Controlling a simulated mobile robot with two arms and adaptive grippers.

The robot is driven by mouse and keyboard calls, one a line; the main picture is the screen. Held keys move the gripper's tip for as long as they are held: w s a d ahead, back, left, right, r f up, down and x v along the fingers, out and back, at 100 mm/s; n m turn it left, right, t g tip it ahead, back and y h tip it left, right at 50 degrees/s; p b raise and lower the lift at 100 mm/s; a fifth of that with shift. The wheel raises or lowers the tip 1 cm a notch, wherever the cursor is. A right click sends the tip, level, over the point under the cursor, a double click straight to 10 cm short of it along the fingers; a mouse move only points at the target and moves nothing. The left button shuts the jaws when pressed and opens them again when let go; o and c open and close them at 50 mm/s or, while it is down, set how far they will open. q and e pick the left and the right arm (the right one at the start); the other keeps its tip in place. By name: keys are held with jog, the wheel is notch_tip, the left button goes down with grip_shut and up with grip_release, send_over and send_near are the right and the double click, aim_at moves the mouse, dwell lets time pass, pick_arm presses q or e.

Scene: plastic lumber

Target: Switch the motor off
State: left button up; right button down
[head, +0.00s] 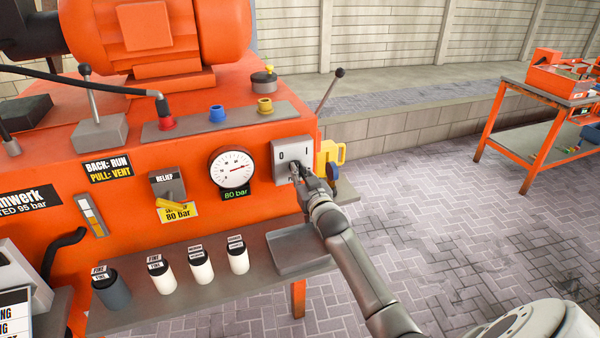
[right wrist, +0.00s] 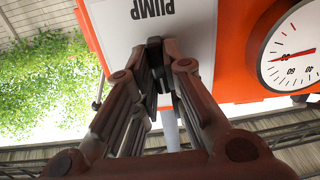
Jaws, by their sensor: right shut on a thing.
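The pump switch is a light grey plate (head: 289,150) marked 0 and I on the front of the orange power unit (head: 130,130). In the right wrist view the plate (right wrist: 195,35) shows upside down with the word PUMP. My right gripper (head: 298,171) is at the lower part of the plate, shut on the switch knob, which the fingers mostly hide. In the right wrist view the fingertips (right wrist: 158,55) meet at the plate. Which mark the knob points to I cannot tell. The orange motor (head: 155,35) sits on top. My left gripper is not in view.
A pressure gauge (head: 232,170) with an 80 bar label is left of the switch. A yellow part (head: 331,153) is just right of it. A grey tray (head: 298,250) and several small bottles stand below. An orange table (head: 545,95) is far right; paved floor between is clear.

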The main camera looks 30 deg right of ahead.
jog(key=n, duration=0.6)
jog(key=shift+f, duration=0.1)
jog(key=shift+n, duration=0.3)
dwell(0.3)
jog(key=c, duration=1.5)
grip_release()
jog(key=shift+s+a, duration=0.1)
jog(key=v, duration=1.1)
jog(key=shift+s, duration=0.4)
jog(key=shift+f, duration=0.1)
